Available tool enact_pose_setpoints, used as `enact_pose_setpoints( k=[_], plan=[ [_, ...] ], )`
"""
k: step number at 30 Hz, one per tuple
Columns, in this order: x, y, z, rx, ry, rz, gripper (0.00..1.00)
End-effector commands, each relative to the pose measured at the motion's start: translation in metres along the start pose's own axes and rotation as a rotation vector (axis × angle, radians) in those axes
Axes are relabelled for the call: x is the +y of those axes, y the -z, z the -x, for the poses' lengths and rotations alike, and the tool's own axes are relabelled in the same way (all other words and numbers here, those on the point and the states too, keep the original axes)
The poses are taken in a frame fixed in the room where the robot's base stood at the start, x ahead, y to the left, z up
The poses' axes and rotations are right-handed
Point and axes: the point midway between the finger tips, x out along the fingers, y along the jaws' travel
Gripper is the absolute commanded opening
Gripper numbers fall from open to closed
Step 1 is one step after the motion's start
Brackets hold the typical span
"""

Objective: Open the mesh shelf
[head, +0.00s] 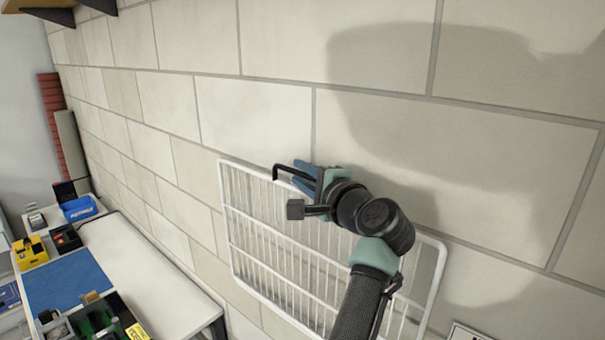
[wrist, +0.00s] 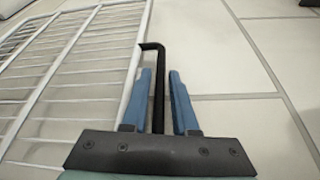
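The white wire mesh shelf (head: 233,226) lies against the tiled wall. In the wrist view, its mesh (wrist: 72,68) fills the left side. A black bent bar, seemingly its handle (head: 275,173), sticks out near its upper edge. In the wrist view, the handle (wrist: 158,85) bends at its far end toward the mesh frame and runs back between my blue fingers. My gripper (head: 303,176) is at the shelf's upper edge. In the wrist view, my gripper (wrist: 160,72) is open around the handle, with a narrow gap at the right finger. Contact on the left is unclear.
A white workbench (head: 145,270) stands at the lower left, with a blue mat (head: 68,287), a blue bin (head: 79,208) and a yellow box (head: 30,252). A wooden wall shelf (head: 40,5) is at the upper left. The wall (head: 255,115) above the mesh is bare.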

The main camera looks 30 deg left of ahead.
Motion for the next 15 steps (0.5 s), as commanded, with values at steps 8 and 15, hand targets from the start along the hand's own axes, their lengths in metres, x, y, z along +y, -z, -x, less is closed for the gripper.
enact_pose_setpoints(
  k=[8, 15],
  plan=[
    [-0.0003, 0.0001, 0.0003, 0.000, 0.000, 0.000, 0.00],
    [-0.0003, 0.0001, 0.0004, 0.000, 0.000, 0.000, 0.00]
  ],
)
